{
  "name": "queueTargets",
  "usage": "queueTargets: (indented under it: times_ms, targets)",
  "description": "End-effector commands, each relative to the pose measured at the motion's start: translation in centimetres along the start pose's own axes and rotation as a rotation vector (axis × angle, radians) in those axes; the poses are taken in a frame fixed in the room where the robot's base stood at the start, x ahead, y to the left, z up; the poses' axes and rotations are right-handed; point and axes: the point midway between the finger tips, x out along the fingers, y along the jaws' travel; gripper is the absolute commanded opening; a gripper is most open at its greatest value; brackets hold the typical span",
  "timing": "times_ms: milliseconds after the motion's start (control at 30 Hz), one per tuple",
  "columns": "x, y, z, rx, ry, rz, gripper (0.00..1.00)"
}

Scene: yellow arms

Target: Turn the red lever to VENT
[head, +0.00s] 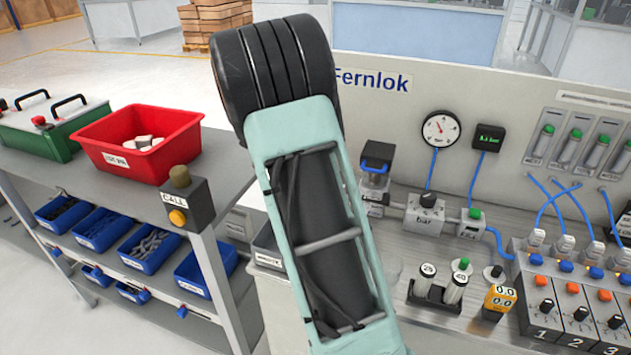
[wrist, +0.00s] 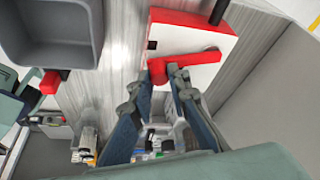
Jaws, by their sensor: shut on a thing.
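The red lever (wrist: 190,66) shows in the wrist view. It is a bar across the front of a white box (wrist: 212,80) with a red upper part. My gripper (wrist: 159,75) has its two fingers on either side of the lever's left end and is shut on it. The far side of the grip is hidden by the fingers. No VENT mark can be read in either view. In the head view my arm fills the middle, and neither the lever nor my gripper shows there.
A grey bin (wrist: 50,35) is close at the wrist view's upper left. In the head view, a bench panel with a gauge (head: 440,130), tubes and valves stands right of my arm. A red bin (head: 138,150) and a call button box (head: 188,205) stand left on a grey shelf.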

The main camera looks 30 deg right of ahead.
Motion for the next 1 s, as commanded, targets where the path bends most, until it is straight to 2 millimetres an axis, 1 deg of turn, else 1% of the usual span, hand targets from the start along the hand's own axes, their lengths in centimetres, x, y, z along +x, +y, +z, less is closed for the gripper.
queueTargets:
  times_ms: [33, 100, 400, 600, 1000]
  targets:
    - [-0.4, -0.1, 0.2, 0.033, 0.001, 0.016, 0.00]
    - [-0.5, -0.2, 0.6, 0.080, 0.001, 0.036, 0.00]
    - [-0.8, -0.6, 1.6, 0.225, -0.002, 0.096, 0.00]
    - [-0.8, -0.8, 1.9, 0.267, -0.003, 0.112, 0.00]
    - [-0.8, -0.8, 2.0, 0.279, -0.005, 0.115, 0.00]
